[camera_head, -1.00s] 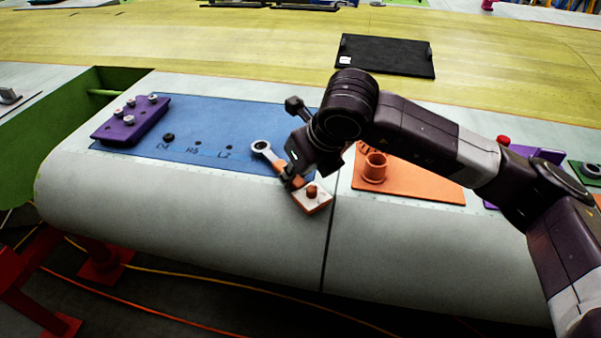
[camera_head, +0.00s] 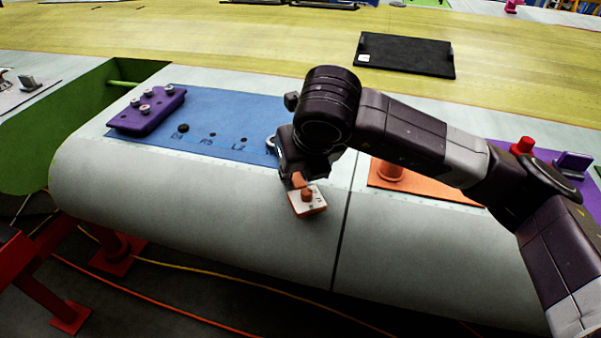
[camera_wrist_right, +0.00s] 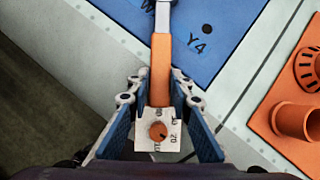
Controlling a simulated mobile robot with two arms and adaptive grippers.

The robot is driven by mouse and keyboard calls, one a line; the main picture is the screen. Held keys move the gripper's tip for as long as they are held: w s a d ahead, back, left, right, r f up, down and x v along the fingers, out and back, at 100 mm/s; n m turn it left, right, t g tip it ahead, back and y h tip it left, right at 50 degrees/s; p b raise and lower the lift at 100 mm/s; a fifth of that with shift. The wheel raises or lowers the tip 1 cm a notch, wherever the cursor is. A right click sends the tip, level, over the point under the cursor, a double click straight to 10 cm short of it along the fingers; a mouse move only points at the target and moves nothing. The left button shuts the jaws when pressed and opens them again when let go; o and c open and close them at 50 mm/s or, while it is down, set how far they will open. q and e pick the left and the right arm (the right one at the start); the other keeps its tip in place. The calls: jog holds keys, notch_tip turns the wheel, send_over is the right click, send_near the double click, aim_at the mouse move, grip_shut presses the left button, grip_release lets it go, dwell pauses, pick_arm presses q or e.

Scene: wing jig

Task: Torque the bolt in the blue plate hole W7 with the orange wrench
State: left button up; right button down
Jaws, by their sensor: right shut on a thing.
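The orange wrench has an orange handle (camera_wrist_right: 161,70) and a white end block with an orange knob (camera_head: 308,197). My right gripper (camera_wrist_right: 160,97) is shut on the wrench near its block end. In the head view my right gripper (camera_head: 297,180) is over the front edge of the blue plate (camera_head: 225,112) and hides most of the wrench. A bit of its pale ring end (camera_head: 271,145) shows beside the gripper. In the wrist view the blue plate (camera_wrist_right: 232,22) shows hole Y4 and part of a W label. Hole W7 and its bolt cannot be made out. My left gripper is out of view.
A purple block (camera_head: 148,110) with several bolts sits at the plate's left end. An orange plate (camera_head: 425,184) with an upright orange cylinder (camera_wrist_right: 296,121) is to the right. A black tray (camera_head: 405,54) lies behind. The pale front skin (camera_head: 190,185) is clear.

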jog(key=shift+a+m+b, duration=0.4)
jog(key=shift+a, duration=0.15)
jog(key=shift+s+a+m+h+b, duration=0.2)
jog(key=shift+a+m+h+b, duration=0.25)
jog(key=shift+a+m, duration=0.3)
jog(key=shift+a, duration=0.15)
jog(key=shift+a, duration=0.1)
jog(key=shift+a+m+h, duration=0.25)
jog(key=shift+m, duration=0.1)
jog(key=shift+a+m+h+b, duration=0.55)
jog(key=shift+a+m, duration=0.25)
jog(key=shift+a, duration=0.3)
